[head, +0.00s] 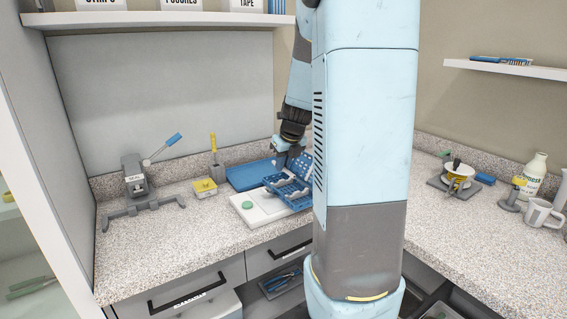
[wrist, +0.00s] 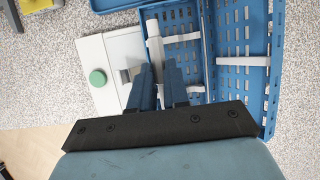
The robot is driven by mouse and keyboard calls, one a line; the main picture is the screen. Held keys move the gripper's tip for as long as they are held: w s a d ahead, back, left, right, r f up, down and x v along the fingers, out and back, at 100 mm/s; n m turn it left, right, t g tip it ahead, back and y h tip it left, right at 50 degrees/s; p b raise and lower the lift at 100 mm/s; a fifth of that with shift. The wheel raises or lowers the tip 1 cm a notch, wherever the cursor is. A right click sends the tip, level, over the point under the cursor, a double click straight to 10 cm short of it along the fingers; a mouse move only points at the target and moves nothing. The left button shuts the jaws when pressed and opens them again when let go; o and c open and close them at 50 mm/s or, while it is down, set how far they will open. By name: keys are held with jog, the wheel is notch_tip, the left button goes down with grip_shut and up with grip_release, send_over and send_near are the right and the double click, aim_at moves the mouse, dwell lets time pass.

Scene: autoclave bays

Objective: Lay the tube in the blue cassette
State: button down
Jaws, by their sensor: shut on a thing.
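The blue cassette (head: 293,197) lies open on the counter, its perforated lid raised; in the wrist view its perforated blue floor and panel (wrist: 258,100) fill the upper right, with pale bars across them. My gripper (wrist: 158,68) is over the cassette's near left side, fingers pointing into it. It is shut on a pale, slim tube (wrist: 153,45), which runs away from the fingers along the cassette's left part. I cannot tell whether the tube touches the floor. In the head view my gripper (head: 286,148) is just above the cassette, and the tube cannot be made out.
A white base plate with a green round button (head: 247,205) lies left of and partly under the cassette. A blue flat tray (head: 245,175) lies behind it. A yellow box (head: 205,187) and a grey lever device (head: 135,180) stand left. The front-left counter is clear.

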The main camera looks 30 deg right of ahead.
jog(key=shift+f, duration=0.1)
jog(key=shift+f, duration=3.1)
jog(key=c, duration=1)
grip_release()
jog(key=shift+c, duration=0.2)
jog(key=shift+r, duration=3.5)
